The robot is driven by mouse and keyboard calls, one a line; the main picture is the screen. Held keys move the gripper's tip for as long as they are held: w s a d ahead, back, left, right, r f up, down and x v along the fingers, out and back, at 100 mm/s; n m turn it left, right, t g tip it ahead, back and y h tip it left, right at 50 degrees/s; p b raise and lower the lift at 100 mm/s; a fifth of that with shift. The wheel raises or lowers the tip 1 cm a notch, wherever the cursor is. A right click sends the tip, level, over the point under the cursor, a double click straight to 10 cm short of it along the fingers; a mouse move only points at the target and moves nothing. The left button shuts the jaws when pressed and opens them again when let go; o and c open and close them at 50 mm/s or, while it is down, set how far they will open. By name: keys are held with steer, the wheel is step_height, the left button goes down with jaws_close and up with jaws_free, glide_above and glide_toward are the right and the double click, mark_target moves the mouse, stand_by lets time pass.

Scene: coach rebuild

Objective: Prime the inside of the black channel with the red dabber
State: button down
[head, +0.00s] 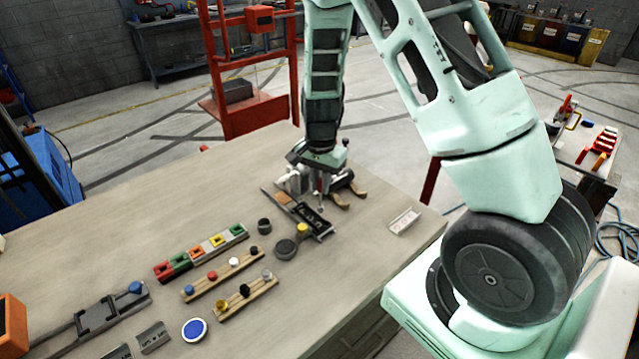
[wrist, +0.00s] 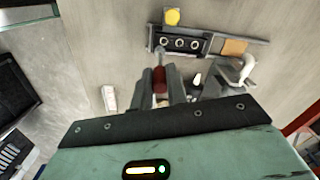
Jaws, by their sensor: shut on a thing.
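My gripper (head: 318,190) is over the far part of the bench, pointing down. In the wrist view my gripper (wrist: 161,90) is shut on the red dabber (wrist: 160,77), a red handle with a pale tip pointing away from the palm. The dabber's tip appears at the left end of the black channel (wrist: 186,53); I cannot tell whether it touches. The black channel (head: 312,217) lies slanting on the bench, with several ringed round spots along it and a tan block (wrist: 233,47) at its right in the wrist view. My gripper partly hides this area in the head view.
A yellow-topped piece (head: 302,229) and a dark round pot (head: 285,249) stand beside the channel. Wooden racks with coloured knobs (head: 225,276) and a row of coloured blocks (head: 200,253) lie nearer. A metal clamp (wrist: 236,75) is close to the gripper.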

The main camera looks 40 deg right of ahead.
steer(key=shift+r+p, duration=0.8)
steer(key=shift+r, duration=0.35)
steer(key=shift+w+a, duration=0.1)
